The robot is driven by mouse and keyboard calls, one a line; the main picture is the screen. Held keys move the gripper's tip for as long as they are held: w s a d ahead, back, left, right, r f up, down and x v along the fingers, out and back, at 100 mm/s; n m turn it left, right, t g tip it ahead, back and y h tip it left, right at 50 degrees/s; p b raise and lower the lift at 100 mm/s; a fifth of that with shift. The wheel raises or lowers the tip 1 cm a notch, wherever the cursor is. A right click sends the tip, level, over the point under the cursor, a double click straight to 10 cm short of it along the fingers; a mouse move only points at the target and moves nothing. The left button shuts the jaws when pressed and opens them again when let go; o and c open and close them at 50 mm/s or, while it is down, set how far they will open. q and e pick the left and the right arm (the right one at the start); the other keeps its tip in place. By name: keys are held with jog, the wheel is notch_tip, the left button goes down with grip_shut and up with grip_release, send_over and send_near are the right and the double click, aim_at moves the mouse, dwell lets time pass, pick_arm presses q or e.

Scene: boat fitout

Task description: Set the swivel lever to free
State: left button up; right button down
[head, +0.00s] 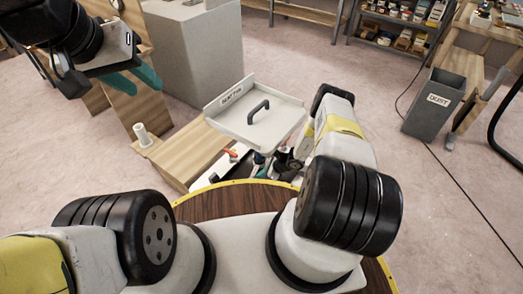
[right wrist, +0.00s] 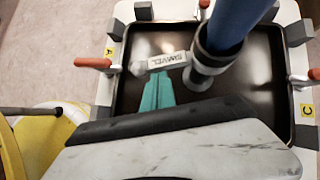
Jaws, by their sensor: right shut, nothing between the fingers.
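The swivel lever (right wrist: 167,61) shows in the right wrist view as a short grey arm with a white "SWIVEL" label. It points left from the collar (right wrist: 208,66) at the foot of a blue post (right wrist: 232,22) and ends in a grey knob. My right gripper (right wrist: 164,76) has its teal fingers together and empty, with the tips right at the lever's near side; I cannot tell whether they touch. In the head view my right arm hides most of that area. My left gripper (head: 136,80) is raised at the upper left, its teal fingers apart and empty.
The lever sits over a dark tray (right wrist: 262,95) with orange-handled clamps (right wrist: 92,63) at its sides and "A" and "C" labels. In the head view a white lidded panel (head: 285,112) with a black handle lies beyond. A grey bin (head: 432,105) stands right.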

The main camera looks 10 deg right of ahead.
aim_at(253, 176)
jog(key=shift+a, duration=0.1)
jog(key=shift+w+a, duration=0.2)
jog(key=shift+a, duration=0.55)
jog(key=shift+w+a, duration=0.15)
jog(key=shift+a, duration=0.55)
